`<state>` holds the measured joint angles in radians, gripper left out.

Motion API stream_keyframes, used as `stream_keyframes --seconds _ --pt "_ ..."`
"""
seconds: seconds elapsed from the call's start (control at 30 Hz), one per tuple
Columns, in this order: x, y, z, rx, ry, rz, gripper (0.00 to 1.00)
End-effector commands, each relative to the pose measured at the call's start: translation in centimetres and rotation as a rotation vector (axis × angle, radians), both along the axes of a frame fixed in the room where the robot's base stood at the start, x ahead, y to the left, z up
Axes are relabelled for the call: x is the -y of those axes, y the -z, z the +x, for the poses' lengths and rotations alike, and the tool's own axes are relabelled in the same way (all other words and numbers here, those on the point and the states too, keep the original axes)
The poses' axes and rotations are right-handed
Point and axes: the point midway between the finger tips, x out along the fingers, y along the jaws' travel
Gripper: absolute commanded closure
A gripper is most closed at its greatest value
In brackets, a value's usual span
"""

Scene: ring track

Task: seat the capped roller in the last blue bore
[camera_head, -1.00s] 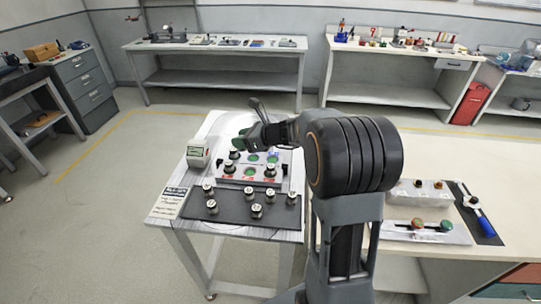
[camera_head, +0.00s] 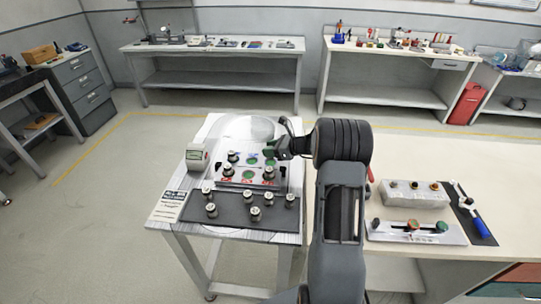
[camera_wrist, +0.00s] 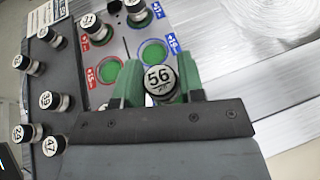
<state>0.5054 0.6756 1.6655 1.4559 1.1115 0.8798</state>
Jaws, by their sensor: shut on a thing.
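My gripper (camera_wrist: 160,72) has green fingers shut on the capped roller (camera_wrist: 160,80), whose white cap reads 56. In the head view my gripper (camera_head: 268,150) is over the right back part of the bore block (camera_head: 212,172). In the wrist view an open bore with a blue ring (camera_wrist: 154,52) shows its green inside just ahead of the held roller. A red-ringed bore (camera_wrist: 110,70) to its left is also empty. A roller (camera_wrist: 136,10) stands by another blue mark, and roller 21 (camera_wrist: 91,25) by a red one. My fingers hide the roller's lower end.
Several capped rollers stand on a dark mat (camera_head: 230,220) in front of the block. A small grey-white device (camera_head: 197,157) stands at its left. A second bench at right holds a block of knobs (camera_head: 415,193) and a blue-handled tool (camera_head: 481,219).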

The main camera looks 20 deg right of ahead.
Motion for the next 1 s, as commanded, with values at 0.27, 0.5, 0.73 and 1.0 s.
stream_keyframes --seconds 0.27,0.5,0.73,1.0 --pt "0.1 3.1 0.0 -0.001 0.000 0.001 0.92" --pt "0.1 3.2 0.0 0.000 0.000 0.000 0.92" --pt "0.1 3.5 0.0 -0.001 0.000 0.000 0.57" --pt "0.1 3.5 0.0 -0.001 0.000 0.000 0.38"
